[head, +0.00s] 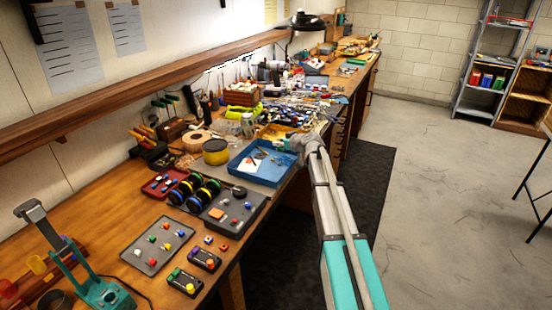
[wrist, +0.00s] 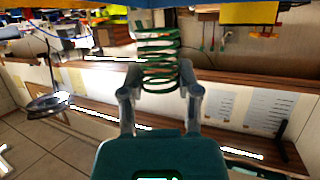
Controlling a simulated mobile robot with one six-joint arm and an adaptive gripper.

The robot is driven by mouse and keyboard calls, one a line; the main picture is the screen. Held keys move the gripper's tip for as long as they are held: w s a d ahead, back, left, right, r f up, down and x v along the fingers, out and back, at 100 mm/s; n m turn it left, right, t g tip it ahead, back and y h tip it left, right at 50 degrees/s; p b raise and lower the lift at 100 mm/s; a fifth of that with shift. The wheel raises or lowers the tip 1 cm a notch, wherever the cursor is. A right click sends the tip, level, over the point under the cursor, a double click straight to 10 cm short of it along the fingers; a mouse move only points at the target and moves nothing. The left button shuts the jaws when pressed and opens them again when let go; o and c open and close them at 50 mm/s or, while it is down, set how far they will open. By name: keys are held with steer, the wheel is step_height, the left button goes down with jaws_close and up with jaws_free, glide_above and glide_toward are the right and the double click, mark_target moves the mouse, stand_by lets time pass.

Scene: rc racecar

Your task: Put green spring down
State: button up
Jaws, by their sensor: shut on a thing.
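A green coil spring (wrist: 158,57) stands between the fingers of my gripper (wrist: 160,93) in the wrist view, and my gripper is shut on it. The fingers hold its lower part in that picture, and its other end sticks out past the fingertips. In the head view my gripper (head: 287,144) is at the right edge of the blue tray (head: 235,172), over the front side of the workbench. The spring is too small or hidden to make out in the head view.
The blue tray holds a white paper and small parts. Grey trays with small coloured parts (head: 157,246) lie nearer. The bench beyond is crowded.

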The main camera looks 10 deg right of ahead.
steer(key=shift+w+a+f+b, duration=0.15)
steer(key=shift+w+f+b, duration=0.3)
steer(key=shift+w+f, duration=0.15)
steer(key=shift+w+a+f+b, duration=0.15)
steer(key=shift+w+f+b, duration=0.3)
steer(key=shift+f, duration=0.25)
steer(key=shift+w+a+f+b, duration=0.1)
steer(key=shift+w+f+b, duration=0.4)
steer(key=shift+f+b, duration=0.25)
steer(key=shift+s+f+b, duration=0.1)
steer(key=shift+f+b, duration=1.15)
steer(key=shift+f, duration=0.15)
steer(key=o, duration=0.7)
steer(key=shift+o, duration=0.2)
steer(key=shift+r, duration=0.2)
